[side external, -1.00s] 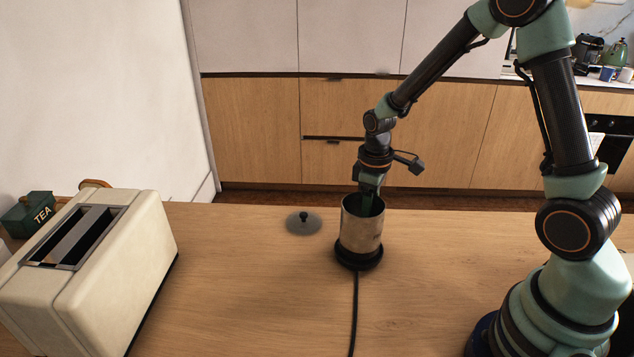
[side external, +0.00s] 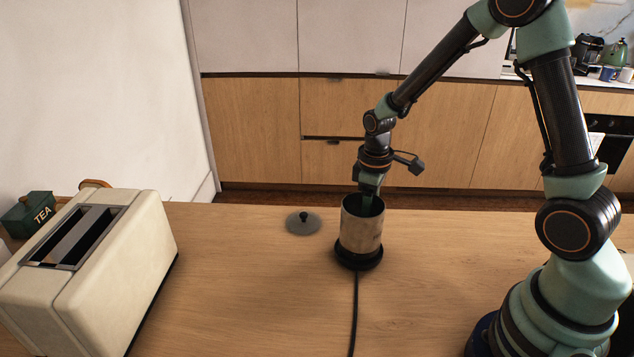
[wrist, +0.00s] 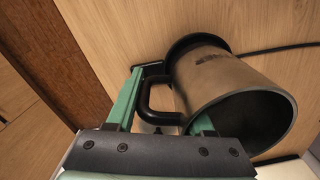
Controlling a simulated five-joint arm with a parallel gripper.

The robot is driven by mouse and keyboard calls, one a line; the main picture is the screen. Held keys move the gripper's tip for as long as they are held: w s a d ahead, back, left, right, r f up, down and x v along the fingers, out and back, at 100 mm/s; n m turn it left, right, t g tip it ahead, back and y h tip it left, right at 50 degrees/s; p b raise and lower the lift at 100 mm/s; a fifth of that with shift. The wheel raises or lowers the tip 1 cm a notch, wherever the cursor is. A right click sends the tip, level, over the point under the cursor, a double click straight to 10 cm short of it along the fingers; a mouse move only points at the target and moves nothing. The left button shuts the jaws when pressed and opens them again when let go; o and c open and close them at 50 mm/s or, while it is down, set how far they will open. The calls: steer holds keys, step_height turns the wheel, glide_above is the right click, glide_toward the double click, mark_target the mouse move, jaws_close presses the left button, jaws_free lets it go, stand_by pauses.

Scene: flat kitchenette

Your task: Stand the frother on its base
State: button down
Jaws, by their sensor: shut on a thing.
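The frother (side external: 361,230), a brushed metal jug, is upright on its round black base (side external: 359,261) on the counter. From the side I cannot tell whether it is fully seated. In the wrist view the jug (wrist: 225,85) shows its open mouth and black handle (wrist: 146,98), with part of the black base (wrist: 190,44) beyond. My gripper (wrist: 160,100) is shut on the frother at its handle side, with the fingers either side of the handle. In the side view my gripper (side external: 368,198) is at the jug's far side, its fingertips partly hidden by the jug.
A lid with a black knob (side external: 303,224) lies left of the base. A cream toaster (side external: 105,270) and a green TEA tin (side external: 28,214) stand at the left. A black cord (side external: 354,310) runs from the base to the front.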

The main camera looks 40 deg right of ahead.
steer(key=shift+f, duration=0.55)
steer(key=c, duration=0.6)
jaws_free()
steer(key=shift+o, duration=0.2)
steer(key=shift+r, duration=5.45)
steer(key=shift+r, duration=0.1)
steer(key=s+a+r+m+t, duration=0.4)
steer(key=s+a+r+t, duration=0.1)
steer(key=s+r, duration=0.4)
steer(key=shift+s+r+m+t, duration=0.15)
steer(key=shift+r+m+t, duration=0.15)
steer(key=shift+r+m, duration=0.15)
